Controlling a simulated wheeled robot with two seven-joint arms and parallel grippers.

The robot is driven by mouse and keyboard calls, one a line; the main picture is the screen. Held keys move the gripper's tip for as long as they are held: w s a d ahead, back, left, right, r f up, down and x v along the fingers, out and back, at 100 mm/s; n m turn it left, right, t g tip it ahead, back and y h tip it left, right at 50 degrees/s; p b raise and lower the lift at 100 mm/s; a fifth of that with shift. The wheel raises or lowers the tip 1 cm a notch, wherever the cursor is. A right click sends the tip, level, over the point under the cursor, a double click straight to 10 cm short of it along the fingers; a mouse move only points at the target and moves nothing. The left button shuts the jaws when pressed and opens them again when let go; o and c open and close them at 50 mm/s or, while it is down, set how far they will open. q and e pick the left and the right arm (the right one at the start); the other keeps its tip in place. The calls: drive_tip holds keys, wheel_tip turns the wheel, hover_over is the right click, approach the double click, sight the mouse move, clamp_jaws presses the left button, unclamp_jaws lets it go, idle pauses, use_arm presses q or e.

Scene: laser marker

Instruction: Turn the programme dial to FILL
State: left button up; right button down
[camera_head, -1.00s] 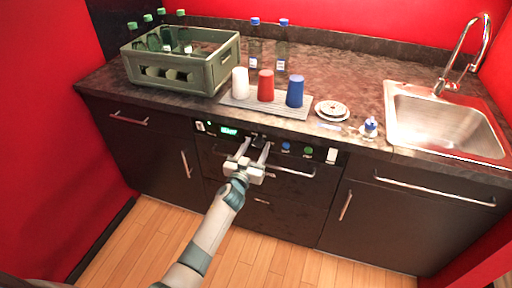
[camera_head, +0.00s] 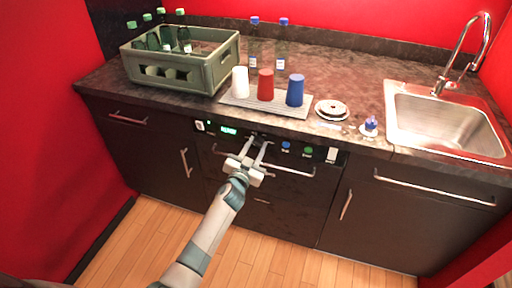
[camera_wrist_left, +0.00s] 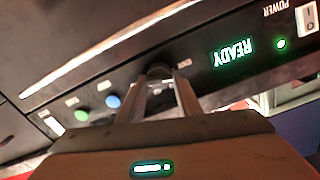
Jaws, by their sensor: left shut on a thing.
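The black programme dial (camera_wrist_left: 160,70) is on the dark control panel, to the left of the lit READY display (camera_wrist_left: 232,52) in the left wrist view. My left gripper (camera_wrist_left: 161,82) is shut on the dial, with one finger on each side of it. In the head view the gripper (camera_head: 258,140) reaches the panel just right of the green display (camera_head: 229,131), and its fingers mostly hide the dial. The dial's pointer and the FILL mark cannot be made out. My right gripper is not in view.
A blue button (camera_head: 286,145) and a green button (camera_head: 308,150) sit right of the dial, with a white switch (camera_head: 332,155) beyond. A drawer handle (camera_head: 290,172) runs below. Cups (camera_head: 266,85), a bottle crate (camera_head: 180,72) and a sink (camera_head: 445,120) are on the counter.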

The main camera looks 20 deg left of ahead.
use_arm(q)
drive_tip(key=m, duration=0.4)
drive_tip(key=shift+f+b, duration=0.1)
drive_tip(key=shift+b, duration=0.25)
drive_tip(key=m, duration=0.7)
drive_tip(key=shift+d+f+b, duration=0.1)
drive_tip(key=shift+d+b, duration=0.05)
drive_tip(key=shift+b, duration=0.25)
drive_tip(key=m, duration=0.6)
drive_tip(key=shift+f, duration=0.1)
drive_tip(key=shift+m, duration=1.7)
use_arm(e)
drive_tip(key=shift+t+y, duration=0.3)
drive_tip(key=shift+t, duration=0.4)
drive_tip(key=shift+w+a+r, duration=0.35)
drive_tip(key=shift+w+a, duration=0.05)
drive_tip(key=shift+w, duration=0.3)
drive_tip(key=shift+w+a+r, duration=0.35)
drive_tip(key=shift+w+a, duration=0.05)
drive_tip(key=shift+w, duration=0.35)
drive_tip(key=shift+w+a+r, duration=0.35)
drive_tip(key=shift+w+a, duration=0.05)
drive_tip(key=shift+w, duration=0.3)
use_arm(q)
drive_tip(key=shift+f, duration=0.1)
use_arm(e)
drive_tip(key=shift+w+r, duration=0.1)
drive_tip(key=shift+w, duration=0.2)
